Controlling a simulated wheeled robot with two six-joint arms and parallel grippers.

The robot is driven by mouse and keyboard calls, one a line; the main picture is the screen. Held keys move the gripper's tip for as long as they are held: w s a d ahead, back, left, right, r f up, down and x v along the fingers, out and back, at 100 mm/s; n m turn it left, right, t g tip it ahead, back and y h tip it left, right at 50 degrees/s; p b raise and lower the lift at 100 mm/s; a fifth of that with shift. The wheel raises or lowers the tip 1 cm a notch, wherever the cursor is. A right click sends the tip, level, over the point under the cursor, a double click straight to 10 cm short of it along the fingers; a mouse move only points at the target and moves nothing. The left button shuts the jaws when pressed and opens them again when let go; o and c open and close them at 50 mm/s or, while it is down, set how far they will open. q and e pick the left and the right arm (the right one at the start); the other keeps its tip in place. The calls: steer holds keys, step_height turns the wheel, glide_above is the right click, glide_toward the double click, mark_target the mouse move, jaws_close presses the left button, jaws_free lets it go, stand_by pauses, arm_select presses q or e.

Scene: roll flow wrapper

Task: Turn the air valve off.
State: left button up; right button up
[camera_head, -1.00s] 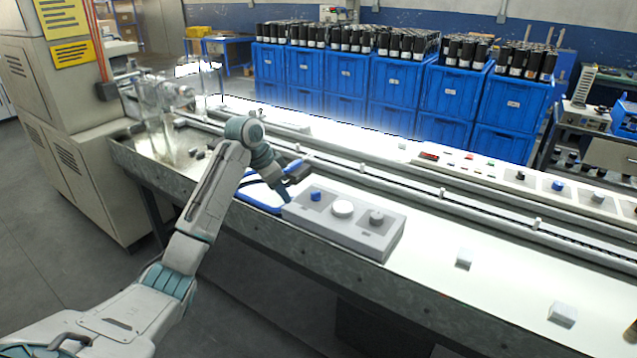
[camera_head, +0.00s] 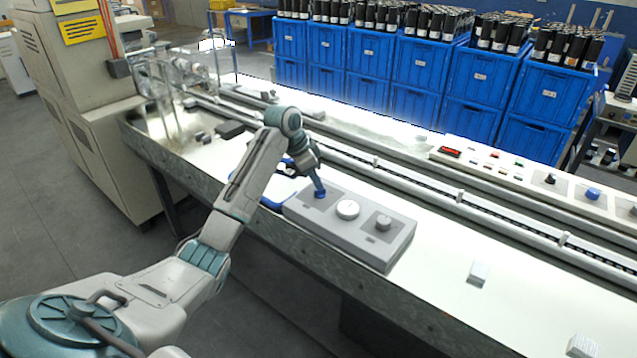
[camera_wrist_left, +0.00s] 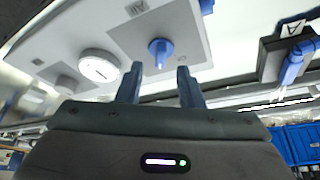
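The air valve is a blue knob (camera_wrist_left: 160,48) on a grey control box, beside a label reading "AIR" in the left wrist view. In the head view the box (camera_head: 346,240) lies on the bench, and my left gripper (camera_head: 318,184) points down at the knob, mostly covering it. In the left wrist view my left gripper (camera_wrist_left: 160,76) is open, its two blue fingers apart, with the knob lined up between their tips. Whether the fingers touch it I cannot tell. My right gripper is not in view.
A round white dial (camera_head: 347,209) and a grey knob (camera_head: 383,222) sit on the same box. A blue looped item (camera_head: 272,204) lies at its left end. A conveyor rail (camera_head: 410,180) runs behind. The bench to the right is mostly clear, with small white blocks (camera_head: 478,273).

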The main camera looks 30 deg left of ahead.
mark_target(320, 192)
arm_select(q)
steer(key=shift+x, duration=1.65)
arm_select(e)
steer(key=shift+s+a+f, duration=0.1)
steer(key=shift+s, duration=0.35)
arm_select(q)
steer(key=shift+f, duration=0.1)
jaws_close()
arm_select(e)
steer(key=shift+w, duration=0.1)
